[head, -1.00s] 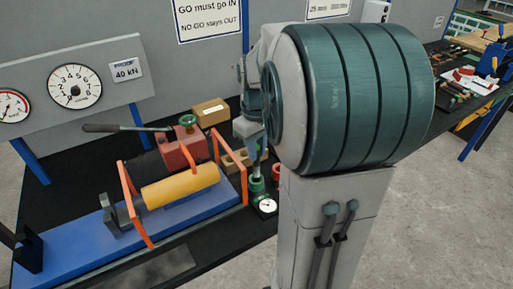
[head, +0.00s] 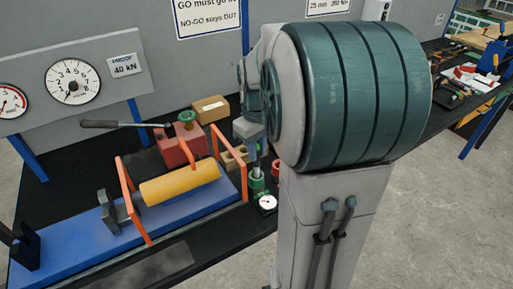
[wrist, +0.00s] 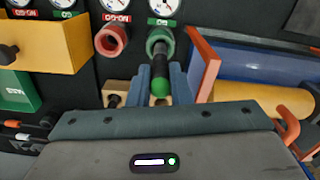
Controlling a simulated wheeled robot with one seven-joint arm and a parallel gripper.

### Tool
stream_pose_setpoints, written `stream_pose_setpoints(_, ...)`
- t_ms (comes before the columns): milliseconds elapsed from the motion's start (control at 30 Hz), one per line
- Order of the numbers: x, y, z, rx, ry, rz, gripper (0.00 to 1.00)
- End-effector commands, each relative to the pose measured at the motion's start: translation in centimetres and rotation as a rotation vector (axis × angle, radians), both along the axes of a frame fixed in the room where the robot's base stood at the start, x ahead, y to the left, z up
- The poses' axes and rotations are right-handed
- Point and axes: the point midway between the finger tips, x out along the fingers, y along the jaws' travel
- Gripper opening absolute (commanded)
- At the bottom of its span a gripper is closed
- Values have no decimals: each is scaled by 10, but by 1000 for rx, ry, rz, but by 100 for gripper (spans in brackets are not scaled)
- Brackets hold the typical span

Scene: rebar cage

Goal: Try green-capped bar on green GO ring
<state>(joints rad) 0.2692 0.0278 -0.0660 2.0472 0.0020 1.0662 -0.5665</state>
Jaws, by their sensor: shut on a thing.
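My gripper (wrist: 161,85) is shut on the green-capped bar (wrist: 160,69), with a blue-grey finger on each side of it. The bar's green cap (wrist: 160,88) is nearest the wrist camera, and its dark shaft points away toward the green GO ring (wrist: 158,38). The shaft's far end overlaps the ring's opening; I cannot tell how far inside it is. In the head view my gripper (head: 254,153) is above the green ring (head: 257,184), and my arm hides part of the area. The red NO-GO ring (wrist: 110,40) stands beside the green one.
Dial gauges (wrist: 165,6) sit by the rings. An orange frame (wrist: 204,60) and a yellow cylinder (head: 180,184) on a blue base (head: 80,245) stand close to my gripper. A yellow drawer box (wrist: 45,45) and wooden blocks (head: 232,158) are also near.

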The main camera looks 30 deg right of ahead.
Motion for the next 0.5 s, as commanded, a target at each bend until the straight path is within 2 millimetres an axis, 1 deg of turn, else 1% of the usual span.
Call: stream_pose_setpoints(500,0,0,-17,0,0,0,0)
